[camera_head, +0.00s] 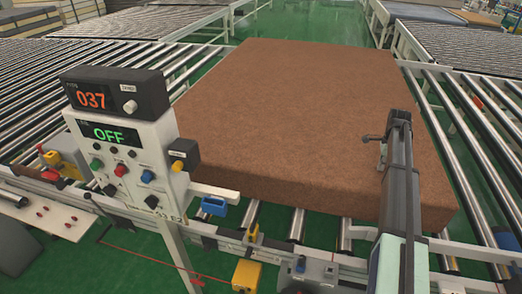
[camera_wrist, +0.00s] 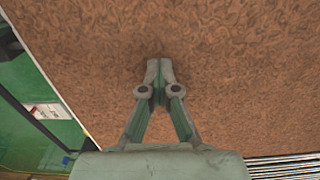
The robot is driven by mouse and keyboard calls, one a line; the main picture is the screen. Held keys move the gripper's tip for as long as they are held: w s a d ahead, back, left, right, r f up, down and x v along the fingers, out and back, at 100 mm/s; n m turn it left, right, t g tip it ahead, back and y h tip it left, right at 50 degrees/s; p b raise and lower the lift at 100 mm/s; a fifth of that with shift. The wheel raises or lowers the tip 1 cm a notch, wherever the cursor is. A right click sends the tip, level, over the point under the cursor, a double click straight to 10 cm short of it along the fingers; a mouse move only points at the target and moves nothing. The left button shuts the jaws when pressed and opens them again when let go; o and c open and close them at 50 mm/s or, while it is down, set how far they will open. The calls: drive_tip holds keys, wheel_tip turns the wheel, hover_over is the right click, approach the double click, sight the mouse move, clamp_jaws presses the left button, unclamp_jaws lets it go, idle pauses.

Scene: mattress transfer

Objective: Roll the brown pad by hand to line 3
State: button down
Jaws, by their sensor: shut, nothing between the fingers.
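The brown pad (camera_head: 300,110) is a large, thick, flat slab with a mottled surface. It lies on the rollers across the middle of the head view and fills most of the wrist view (camera_wrist: 240,70). My gripper (camera_wrist: 160,68) is shut and empty in the wrist view, with its fingertips together in front of the pad's brown surface. In the head view my gripper (camera_head: 372,138) shows over the pad's right part. I cannot tell whether the fingertips touch the pad. No line number 3 is readable in view.
A control panel (camera_head: 125,150) with displays reading 037 and OFF stands at the front left. Roller conveyors (camera_head: 60,75) run left of the pad, and more rollers (camera_head: 480,130) lie to its right. Green floor (camera_head: 310,22) shows beyond the pad.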

sight(421, 172)
drive_tip(key=shift+s+d+f, duration=0.1)
drive_tip(key=shift+s+d, duration=0.35)
drive_tip(key=shift+d, duration=2.15)
drive_tip(key=shift+s+d+f, duration=0.1)
drive_tip(key=shift+s+d, duration=0.3)
drive_tip(key=shift+d, duration=2.2)
drive_tip(key=shift+s+d, duration=0.45)
drive_tip(key=shift+d, duration=2.15)
drive_tip(key=shift+a+p, duration=0.2)
drive_tip(key=shift+p, duration=0.1)
drive_tip(key=shift+r, duration=0.15)
drive_tip(key=shift+w+d+r+p, duration=0.15)
drive_tip(key=shift+r+p, duration=0.15)
drive_tip(key=shift+r, duration=0.15)
drive_tip(key=shift+r+p, duration=1.25)
drive_tip(key=shift+r, duration=1.8)
